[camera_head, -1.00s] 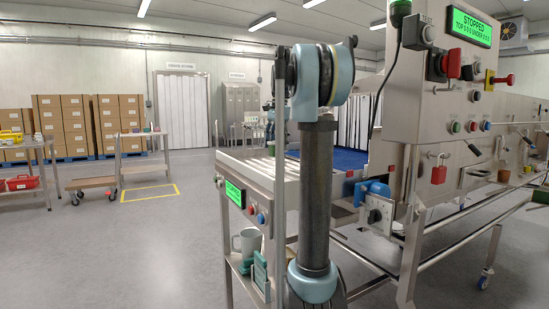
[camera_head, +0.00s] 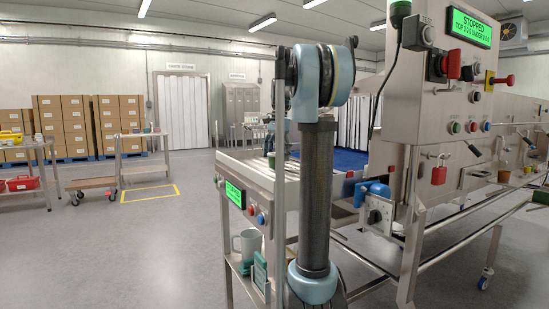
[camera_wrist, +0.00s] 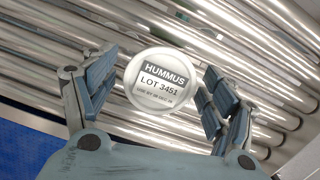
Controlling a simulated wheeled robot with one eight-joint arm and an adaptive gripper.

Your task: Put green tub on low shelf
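In the wrist view a round tub with a white lid (camera_wrist: 160,83) reads "HUMMUS LOT 3451" and sits on metal rollers. Only its lid shows there; the colour of its side is hidden. My gripper (camera_wrist: 155,95) is open, with one finger on each side of the tub and gaps between the pads and the lid. In the head view a small green patch (camera_head: 271,160) shows on the roller table beside my arm, possibly the tub's side.
The roller table (camera_head: 230,157) has a green screen and buttons on its front. A blue belt (camera_head: 345,158) lies beyond it, and the control cabinet (camera_head: 440,90) reads "STOPPED". A two-level cart (camera_head: 130,160) stands at the left. The floor between is clear.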

